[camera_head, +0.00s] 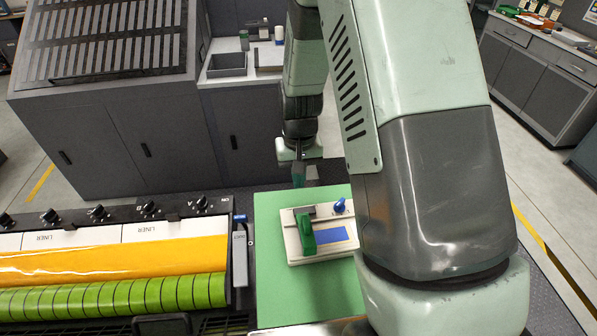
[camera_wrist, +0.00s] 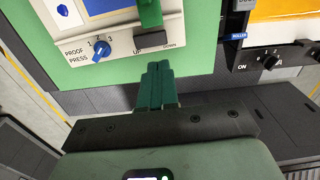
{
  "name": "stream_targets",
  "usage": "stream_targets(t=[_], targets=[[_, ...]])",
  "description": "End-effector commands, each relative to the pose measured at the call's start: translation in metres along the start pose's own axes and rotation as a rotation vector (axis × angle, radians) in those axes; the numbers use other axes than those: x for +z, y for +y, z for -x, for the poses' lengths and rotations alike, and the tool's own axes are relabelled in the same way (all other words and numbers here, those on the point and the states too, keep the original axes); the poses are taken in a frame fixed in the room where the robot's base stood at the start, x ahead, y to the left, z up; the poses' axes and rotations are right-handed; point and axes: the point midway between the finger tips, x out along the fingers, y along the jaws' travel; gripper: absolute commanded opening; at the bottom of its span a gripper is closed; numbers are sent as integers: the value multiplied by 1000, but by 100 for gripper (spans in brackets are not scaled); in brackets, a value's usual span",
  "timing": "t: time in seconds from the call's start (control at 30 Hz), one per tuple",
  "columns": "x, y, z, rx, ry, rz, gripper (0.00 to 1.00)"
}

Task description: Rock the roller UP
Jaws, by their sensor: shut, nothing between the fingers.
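A white proof press box (camera_head: 291,241) lies on a green mat (camera_head: 275,300). A green lever (camera_head: 306,233) stands on the box; it also shows in the wrist view (camera_wrist: 149,14), with the words UP and DOWN at its sides. Its exact tilt is hard to tell. A blue ROLLER label (camera_wrist: 238,36) sits on the ink unit beside the mat, near a grey lever (camera_head: 239,262). My gripper (camera_head: 298,176) is shut and empty, beyond the box's far edge. In the wrist view its green fingertips (camera_wrist: 159,66) are near the lever but appear apart from it.
A blue knob (camera_wrist: 101,49) marked 1 to 3 and a blue pad (camera_head: 332,236) are on the box. The ink unit with an orange sheet (camera_head: 110,260), a green roll (camera_head: 120,297) and black knobs stands at left. Grey cabinets (camera_head: 120,150) stand behind.

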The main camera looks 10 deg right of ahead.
Motion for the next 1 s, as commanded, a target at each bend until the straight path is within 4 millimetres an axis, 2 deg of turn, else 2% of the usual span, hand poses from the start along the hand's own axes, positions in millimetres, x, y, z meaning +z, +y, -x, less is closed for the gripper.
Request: stream_targets(t=[0.03, 0.2, 0.4, 0.6, 1.0], targets=[[2, 0, -13, 0, -6, 0, 0], [1, 0, -50, 0, -5, -1, 0], [1, 0, -81, 0, -2, -1, 0], [0, 0, -95, 0, 0, -1, 0], [0, -1, -98, 0, -1, 0, 0]])
